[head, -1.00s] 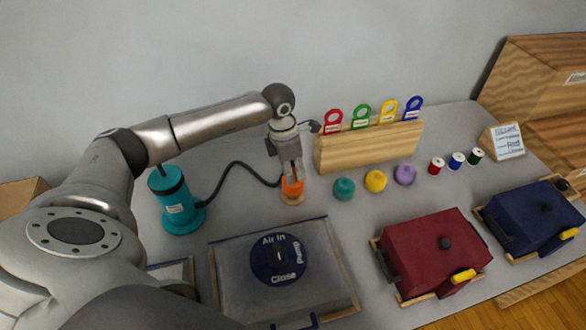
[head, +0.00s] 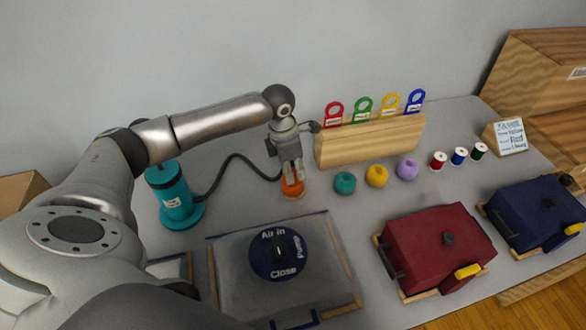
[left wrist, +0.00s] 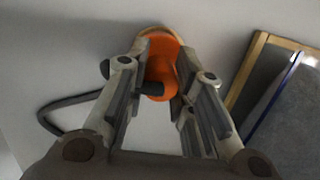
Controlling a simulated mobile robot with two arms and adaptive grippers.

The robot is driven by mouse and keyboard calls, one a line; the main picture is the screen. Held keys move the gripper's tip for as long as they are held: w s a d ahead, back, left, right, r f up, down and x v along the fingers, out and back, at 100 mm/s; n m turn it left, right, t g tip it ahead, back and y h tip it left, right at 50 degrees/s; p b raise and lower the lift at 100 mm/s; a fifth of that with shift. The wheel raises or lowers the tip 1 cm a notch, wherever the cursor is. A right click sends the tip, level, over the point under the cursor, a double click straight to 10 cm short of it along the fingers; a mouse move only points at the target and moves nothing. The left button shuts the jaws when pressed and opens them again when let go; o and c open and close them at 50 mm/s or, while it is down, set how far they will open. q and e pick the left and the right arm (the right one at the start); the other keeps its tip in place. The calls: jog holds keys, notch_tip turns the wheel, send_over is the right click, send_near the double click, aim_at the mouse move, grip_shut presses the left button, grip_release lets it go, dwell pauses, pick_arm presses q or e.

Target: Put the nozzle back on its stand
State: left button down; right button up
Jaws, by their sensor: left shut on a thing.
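The orange nozzle (head: 291,188) is low over the table's middle, at the end of a black hose (head: 238,158) that runs to a teal pump (head: 175,195). Its stand, a small round wooden base (head: 293,197), shows only as a thin rim under it. The nozzle looks upright and seated on the stand or just above it; contact is hidden. My left gripper (head: 292,176) points down and is shut on the nozzle. In the left wrist view the nozzle (left wrist: 163,68) is between the fingers, with the wooden rim (left wrist: 155,31) behind it. My right gripper is not in view.
A grey bag with a blue dial (head: 279,254) lies in front of the nozzle. A wooden rack (head: 370,142) with coloured tags is at the back right. Several yarn balls and thread spools stand right of the nozzle. A red case (head: 435,245) and a blue case (head: 535,213) lie farther right.

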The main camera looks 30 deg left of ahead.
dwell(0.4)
pick_arm(q)
jog(key=c, duration=1.2)
grip_release()
jog(key=shift+o, duration=0.2)
notch_tip(320, 180, up, 12)
jog(key=s+a, duration=0.1)
jog(key=shift+s, duration=0.15)
